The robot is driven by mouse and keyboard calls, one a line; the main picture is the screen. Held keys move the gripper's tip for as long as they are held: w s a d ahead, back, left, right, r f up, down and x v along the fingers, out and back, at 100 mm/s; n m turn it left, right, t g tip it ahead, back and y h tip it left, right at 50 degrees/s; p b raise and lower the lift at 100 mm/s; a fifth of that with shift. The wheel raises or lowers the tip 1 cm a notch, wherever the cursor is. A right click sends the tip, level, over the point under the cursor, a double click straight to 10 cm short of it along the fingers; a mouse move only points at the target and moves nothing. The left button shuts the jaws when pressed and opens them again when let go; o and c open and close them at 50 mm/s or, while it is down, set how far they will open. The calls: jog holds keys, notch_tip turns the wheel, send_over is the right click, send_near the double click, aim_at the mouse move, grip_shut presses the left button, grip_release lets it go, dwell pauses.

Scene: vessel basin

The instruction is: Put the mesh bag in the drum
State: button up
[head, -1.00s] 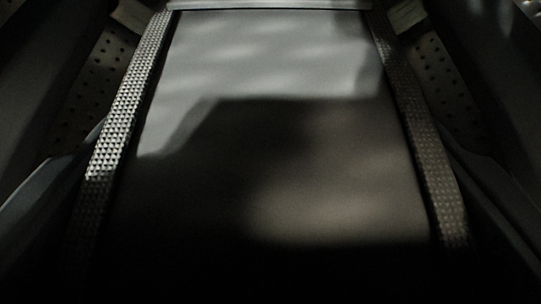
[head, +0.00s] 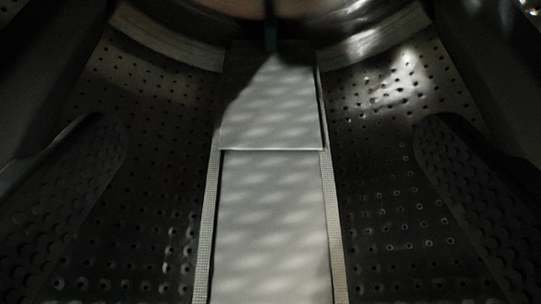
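The drum (head: 385,100) fills the view; its dark metal wall is perforated with rows of small holes. My gripper (head: 270,128) shows as two dark, dimpled, round-ended fingers at the left and right edges. The fingers stand wide apart, with no object visibly held between them. I cannot make out a mesh bag for certain in this dim view.
A pale grey panel (head: 270,220) with textured strips along its sides runs up the middle, with a seam across it. A shiny curved band (head: 165,42) crosses the top. A thin dark green strip (head: 270,28) shows at top centre. Deep shadow darkens the corners.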

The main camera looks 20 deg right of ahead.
dwell(0.4)
jog(key=v, duration=1.7)
jog(key=shift+s, duration=0.2)
jog(key=shift+r, duration=0.1)
